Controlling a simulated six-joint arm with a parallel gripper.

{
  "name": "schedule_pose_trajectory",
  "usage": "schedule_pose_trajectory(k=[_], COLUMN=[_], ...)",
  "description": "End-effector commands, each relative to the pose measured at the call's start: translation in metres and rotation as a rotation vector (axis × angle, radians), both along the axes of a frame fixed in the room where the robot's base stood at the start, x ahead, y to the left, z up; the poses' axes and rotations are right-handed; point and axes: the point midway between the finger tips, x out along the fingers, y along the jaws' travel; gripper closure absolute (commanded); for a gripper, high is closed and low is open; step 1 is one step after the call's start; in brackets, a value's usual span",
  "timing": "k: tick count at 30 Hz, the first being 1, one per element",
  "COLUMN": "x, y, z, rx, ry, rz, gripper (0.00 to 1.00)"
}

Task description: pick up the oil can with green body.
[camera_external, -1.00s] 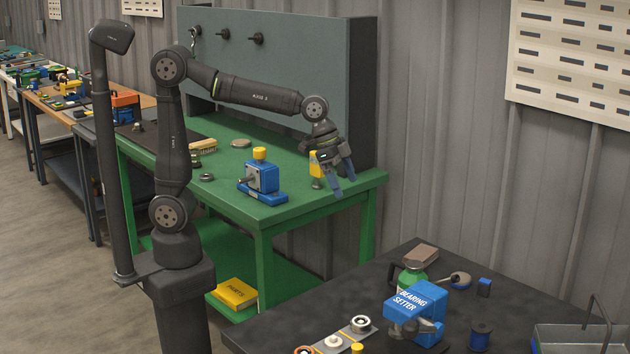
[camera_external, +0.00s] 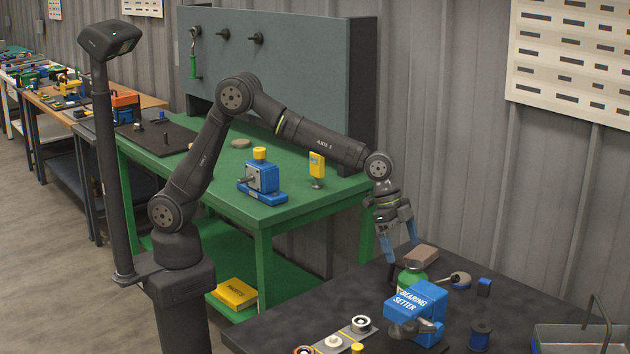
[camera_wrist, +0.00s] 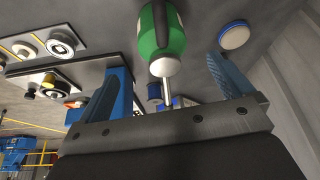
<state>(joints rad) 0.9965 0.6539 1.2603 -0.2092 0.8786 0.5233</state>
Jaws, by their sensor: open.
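The oil can with the green body (camera_external: 412,277) stands on the dark table, partly hidden behind the blue bearing setter (camera_external: 415,310). In the wrist view the green oil can (camera_wrist: 162,30) shows at the top centre, with a pale top and a thin metal spout pointing toward me. My gripper (camera_external: 400,246) is just above the can in the outside view, with blue fingers pointing down. In the wrist view my gripper (camera_wrist: 167,72) is open, with the can and spout between the lines of its fingers and no visible contact. It holds nothing.
A brown block (camera_external: 421,254) lies just behind the can. A bearing strip (camera_external: 345,337) is at front left; a grey tray (camera_external: 575,342) at right.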

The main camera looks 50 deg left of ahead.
Motion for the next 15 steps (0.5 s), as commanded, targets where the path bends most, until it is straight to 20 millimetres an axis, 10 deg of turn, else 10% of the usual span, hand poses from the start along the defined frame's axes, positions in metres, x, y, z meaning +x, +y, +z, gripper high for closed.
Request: schedule_pose_trajectory(k=[15], x=[0.003], y=[-0.021], z=[-0.052], rx=[0.001], ry=[0.001], rz=[0.000], gripper=[0.03])
